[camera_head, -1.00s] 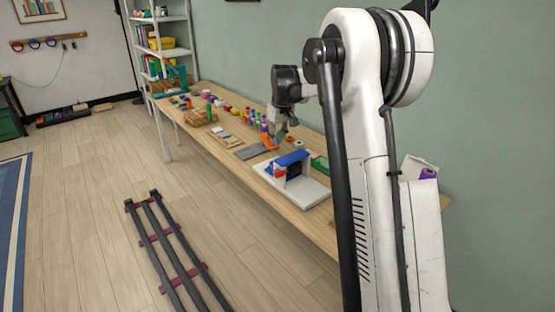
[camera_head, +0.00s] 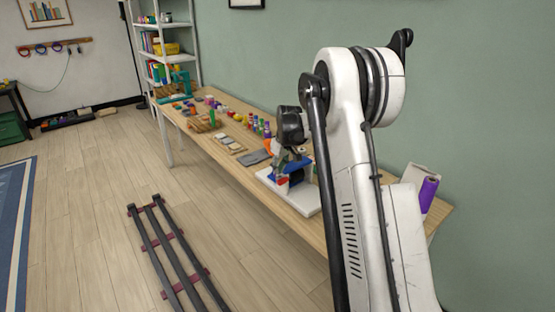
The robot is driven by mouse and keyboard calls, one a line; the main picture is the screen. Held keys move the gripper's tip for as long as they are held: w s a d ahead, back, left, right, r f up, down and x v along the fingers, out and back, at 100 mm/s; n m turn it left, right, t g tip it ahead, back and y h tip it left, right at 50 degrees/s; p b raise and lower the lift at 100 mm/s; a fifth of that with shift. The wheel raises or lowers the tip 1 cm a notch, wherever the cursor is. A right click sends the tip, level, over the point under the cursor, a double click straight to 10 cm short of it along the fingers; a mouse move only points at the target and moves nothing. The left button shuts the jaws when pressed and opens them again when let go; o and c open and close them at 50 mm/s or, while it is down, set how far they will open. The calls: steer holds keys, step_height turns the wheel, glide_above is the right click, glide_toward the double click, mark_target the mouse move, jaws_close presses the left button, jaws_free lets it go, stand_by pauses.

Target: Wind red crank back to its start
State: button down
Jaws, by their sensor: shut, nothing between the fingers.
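The crank device is a blue block (camera_head: 296,181) on a white base board (camera_head: 307,201), standing near the front edge of the wooden workbench. A small red part, which looks like the red crank (camera_head: 283,182), shows at the left side of the block. My gripper (camera_head: 281,167) points down over the device, close to the red part and the blue block. It is shut and empty. At this size I cannot tell whether its fingertips touch the crank. The gripper hides part of the block's top, and my arm hides what lies just to the right.
A grey plate (camera_head: 256,157) and a small wooden tray (camera_head: 230,144) lie left of the device. Several coloured bottles (camera_head: 259,126) stand along the wall side. A purple roll (camera_head: 428,194) stands at the bench's right end. The floor in front holds a black rail track (camera_head: 170,250).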

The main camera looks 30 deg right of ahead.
mark_target(279, 181)
steer(key=shift+s+d+f, duration=0.1)
steer(key=shift+s+f, duration=0.3)
steer(key=shift+f, duration=0.3)
steer(key=shift+s+f+t+b, duration=0.25)
steer(key=shift+t+b, duration=0.15)
steer(key=shift+b, duration=0.1)
steer(key=shift+s+d, duration=0.1)
